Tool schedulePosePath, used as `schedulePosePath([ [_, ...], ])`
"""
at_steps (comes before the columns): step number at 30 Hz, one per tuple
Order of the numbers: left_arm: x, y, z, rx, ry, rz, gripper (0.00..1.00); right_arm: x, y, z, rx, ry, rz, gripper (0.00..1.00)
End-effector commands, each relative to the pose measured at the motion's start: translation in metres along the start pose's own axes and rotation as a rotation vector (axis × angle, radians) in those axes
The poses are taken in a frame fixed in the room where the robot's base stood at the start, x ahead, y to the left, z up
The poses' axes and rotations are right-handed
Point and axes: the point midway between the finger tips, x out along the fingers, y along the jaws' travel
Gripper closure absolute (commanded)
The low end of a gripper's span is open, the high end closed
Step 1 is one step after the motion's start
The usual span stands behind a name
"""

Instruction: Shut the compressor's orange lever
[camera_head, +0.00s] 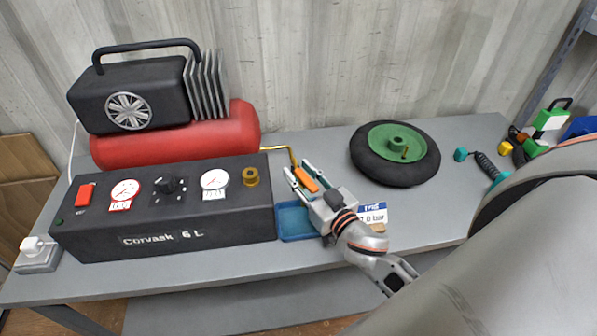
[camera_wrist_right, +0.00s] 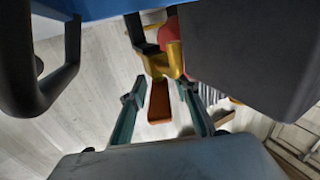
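The compressor (camera_head: 180,135) stands on the left of the bench, with a red tank and a black control box. A brass pipe (camera_head: 277,148) comes out at its right end and carries the orange lever (camera_head: 307,181). My right gripper (camera_head: 300,168) is open at the lever, its fingers on either side of it. In the right wrist view the orange lever (camera_wrist_right: 159,103) lies between the two teal fingers (camera_wrist_right: 162,92), below the brass fitting (camera_wrist_right: 160,64). Gaps show beside the lever, so the fingers do not look closed on it. My left gripper is not in view.
A blue tray (camera_head: 293,224) lies under my right gripper. A tyre card (camera_head: 373,212) stands beside it, partly hidden. The corrugated wall (camera_head: 330,60) closes the back.

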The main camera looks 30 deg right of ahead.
Motion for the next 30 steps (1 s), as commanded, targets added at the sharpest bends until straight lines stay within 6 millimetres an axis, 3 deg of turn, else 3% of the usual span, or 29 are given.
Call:
schedulePosePath([
  [10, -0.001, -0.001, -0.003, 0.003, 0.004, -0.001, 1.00, 0.000, 0.000, -0.002, 0.001, 0.004, 0.000, 0.67],
  [14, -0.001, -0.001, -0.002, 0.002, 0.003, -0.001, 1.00, -0.009, 0.000, -0.002, 0.002, 0.003, 0.001, 0.67],
  [30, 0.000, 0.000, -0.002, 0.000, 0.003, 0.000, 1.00, -0.102, 0.001, -0.001, 0.001, 0.000, 0.002, 0.67],
])
